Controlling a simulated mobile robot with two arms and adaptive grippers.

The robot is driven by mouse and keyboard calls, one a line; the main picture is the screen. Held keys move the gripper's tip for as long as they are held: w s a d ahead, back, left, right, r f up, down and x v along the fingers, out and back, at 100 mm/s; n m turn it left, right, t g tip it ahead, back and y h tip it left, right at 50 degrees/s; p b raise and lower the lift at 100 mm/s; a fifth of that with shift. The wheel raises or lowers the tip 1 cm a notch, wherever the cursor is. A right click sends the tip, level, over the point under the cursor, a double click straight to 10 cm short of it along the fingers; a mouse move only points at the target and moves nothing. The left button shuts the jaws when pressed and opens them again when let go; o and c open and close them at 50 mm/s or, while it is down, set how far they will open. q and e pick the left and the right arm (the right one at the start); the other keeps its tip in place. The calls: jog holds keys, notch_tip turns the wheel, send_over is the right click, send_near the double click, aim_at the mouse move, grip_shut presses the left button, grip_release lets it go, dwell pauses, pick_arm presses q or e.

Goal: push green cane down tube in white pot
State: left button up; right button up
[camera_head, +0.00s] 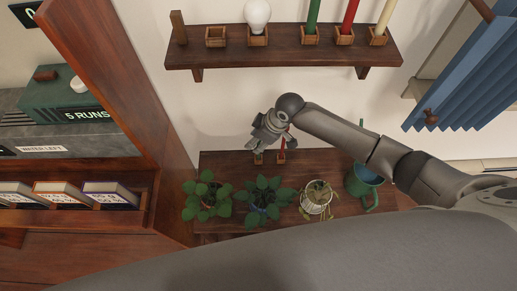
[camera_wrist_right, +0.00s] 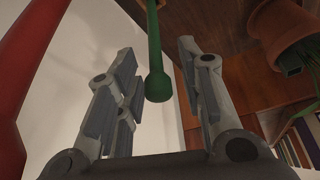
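In the right wrist view a green cane (camera_wrist_right: 157,55) with a rounded end (camera_wrist_right: 157,86) shows between the two fingers of my right gripper (camera_wrist_right: 155,95). Gaps remain on both sides, so the fingers are open. In the head view this gripper (camera_head: 270,131) is above the lower shelf, over two small wooden holders; it hides the cane there. A red cane (camera_wrist_right: 22,75) stands left of the fingers. The white pot (camera_head: 316,208) with a plant stands on the lower shelf, right of the gripper; I cannot make out a tube in it. My left gripper is not in view.
The lower shelf (camera_head: 345,207) also holds two leafy plants (camera_head: 207,198) and a teal watering can (camera_head: 363,186). The upper shelf (camera_head: 283,53) bears a white bulb (camera_head: 257,14) and several coloured sticks in holders. A blue curtain (camera_head: 470,75) hangs at right.

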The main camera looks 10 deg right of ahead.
jog(key=shift+x, duration=1.4)
grip_shut()
jog(key=shift+r, duration=0.1)
